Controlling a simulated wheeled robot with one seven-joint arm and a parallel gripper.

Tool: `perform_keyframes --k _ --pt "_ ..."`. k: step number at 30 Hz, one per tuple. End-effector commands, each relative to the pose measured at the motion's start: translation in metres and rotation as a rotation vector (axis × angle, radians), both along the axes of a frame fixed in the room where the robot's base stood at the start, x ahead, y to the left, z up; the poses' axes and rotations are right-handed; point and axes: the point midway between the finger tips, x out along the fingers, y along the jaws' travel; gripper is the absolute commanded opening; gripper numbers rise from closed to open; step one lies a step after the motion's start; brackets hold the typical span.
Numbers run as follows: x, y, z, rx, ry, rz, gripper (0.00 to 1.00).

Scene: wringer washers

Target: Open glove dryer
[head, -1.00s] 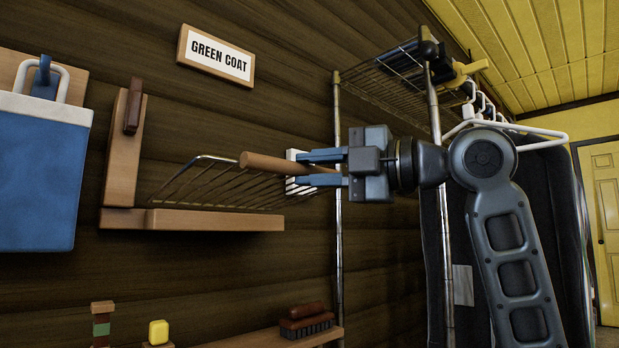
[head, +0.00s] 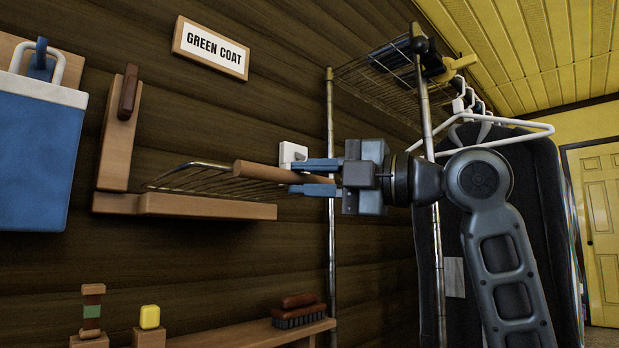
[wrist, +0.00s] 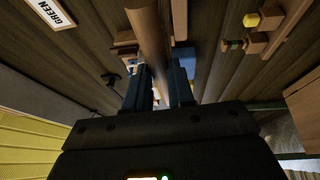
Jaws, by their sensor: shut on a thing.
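The glove dryer appears to be the wire rack (head: 195,181) with a round wooden bar (head: 258,171) along its outer edge, mounted at the wooden bracket (head: 205,206) on the plank wall. The rack shows nearly edge-on, close to level above the bracket's ledge. My gripper (head: 308,178) is shut on the bar near its right end, one blue finger above and one below. In the wrist view the bar (wrist: 149,35) runs between the fingers (wrist: 160,85). A small white block (head: 292,153) shows just behind the upper finger.
A metal pole shelf (head: 331,250) stands behind my gripper, with hangers (head: 500,124) and a dark coat (head: 540,180) to the right. A low wooden shelf (head: 240,337) holds a brush (head: 299,318). A blue bag (head: 35,160) hangs at left.

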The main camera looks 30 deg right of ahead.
Motion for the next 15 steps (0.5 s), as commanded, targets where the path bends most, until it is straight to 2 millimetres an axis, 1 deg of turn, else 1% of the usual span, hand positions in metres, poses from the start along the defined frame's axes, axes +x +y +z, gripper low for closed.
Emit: perform_keyframes --k 1,6,9,15 --pt "0.0013 0.0016 -0.0117 -0.007 0.027 0.006 0.24" --pt "0.0016 0.0016 -0.011 -0.008 0.025 0.005 0.4" --pt "0.0015 0.0015 -0.0098 -0.007 0.023 0.004 0.48" --pt "0.0009 0.0008 -0.0073 -0.007 0.019 0.003 0.48"
